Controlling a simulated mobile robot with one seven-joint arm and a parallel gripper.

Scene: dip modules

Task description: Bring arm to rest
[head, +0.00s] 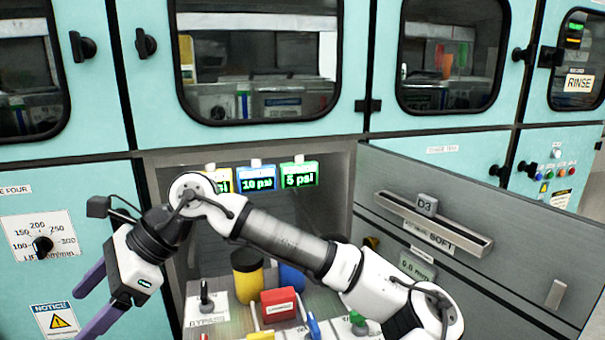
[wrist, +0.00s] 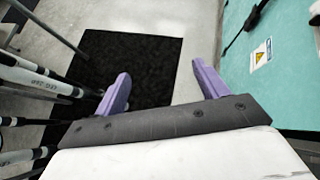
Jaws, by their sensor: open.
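My gripper (head: 97,305) is at the lower left of the head view, with its two purple fingers apart and nothing between them. It hangs in front of the teal cabinet, left of the open bay. In the wrist view my gripper (wrist: 160,85) points down toward the floor, open and empty. My white and black arm reaches across the front of the bay from the lower right and hides part of its inside.
The bay holds a yellow canister (head: 247,280), a red box (head: 279,304) and gauge displays (head: 257,179). A grey door marked D3 (head: 480,245) stands open at right. A dial (head: 42,244) sits left. A black mat (wrist: 125,75) lies on the floor.

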